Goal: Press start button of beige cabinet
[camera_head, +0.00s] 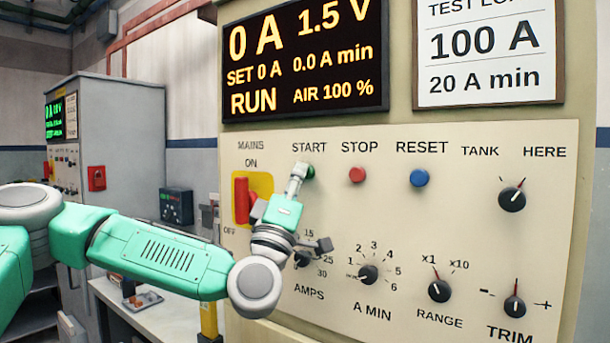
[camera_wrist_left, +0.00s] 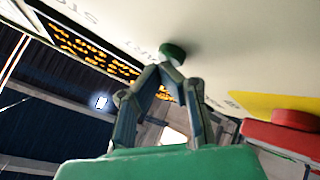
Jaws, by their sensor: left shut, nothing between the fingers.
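The beige cabinet (camera_head: 400,210) fills the right of the head view. Its green start button (camera_head: 309,172) sits under the START label, partly covered by my gripper. My left gripper (camera_head: 304,168) is shut and empty, with its fingertips at the button. In the left wrist view the closed fingertips (camera_wrist_left: 165,68) meet at or just in front of the green button (camera_wrist_left: 172,52); I cannot tell whether it is pressed in. The display (camera_head: 304,55) reads RUN, 0 A, 1.5 V. My right gripper is not in view.
Left of START is the red mains switch (camera_head: 242,200) on a yellow plate, close to my gripper. The red STOP button (camera_head: 357,174) and blue RESET button (camera_head: 418,178) are to the right. Several black knobs lie below. A grey cabinet (camera_head: 120,130) stands behind left.

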